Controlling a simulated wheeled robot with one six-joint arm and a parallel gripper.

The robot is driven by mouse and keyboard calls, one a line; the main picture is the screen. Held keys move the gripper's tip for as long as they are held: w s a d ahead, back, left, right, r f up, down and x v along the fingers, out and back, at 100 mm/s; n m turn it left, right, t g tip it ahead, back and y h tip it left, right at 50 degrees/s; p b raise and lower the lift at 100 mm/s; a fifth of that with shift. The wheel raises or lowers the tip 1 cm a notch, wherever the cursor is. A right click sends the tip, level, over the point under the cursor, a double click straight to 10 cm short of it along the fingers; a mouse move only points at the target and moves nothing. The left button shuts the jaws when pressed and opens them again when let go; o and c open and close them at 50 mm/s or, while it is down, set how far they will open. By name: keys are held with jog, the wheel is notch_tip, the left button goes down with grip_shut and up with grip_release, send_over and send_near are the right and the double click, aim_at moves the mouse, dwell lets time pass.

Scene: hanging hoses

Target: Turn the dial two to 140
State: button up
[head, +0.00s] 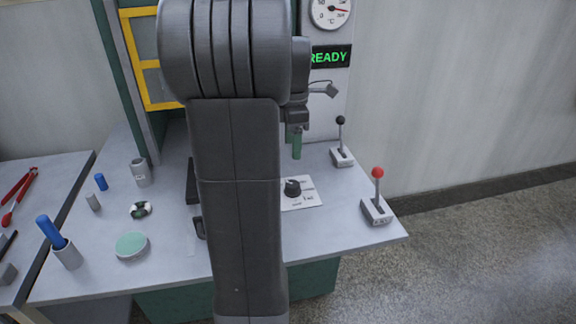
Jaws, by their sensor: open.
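A black dial knob (292,187) sits on a white plate with dark markings (308,189) on the grey table, just right of my arm. The markings are too small to read, and my arm covers the plate's left side. My gripper (297,155) hangs above and behind the dial in the picture, with green at its fingertips. It is open and appears empty and apart from the dial; the gap between its fingers is hard to see. Whether another dial stands behind my arm cannot be seen.
A black-knobbed lever (341,145) and a red-knobbed lever (376,200) stand right of the dial. A panel holds a round gauge (331,12) and a green READY display (331,57). My arm blocks the middle.

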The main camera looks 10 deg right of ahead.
aim_at(293, 184)
jog(key=f, duration=0.9)
jog(key=w+f+b, duration=0.1)
jog(key=f, duration=0.3)
jog(key=shift+d+f, duration=0.15)
jog(key=shift+f, duration=0.15)
jog(key=c, duration=1)
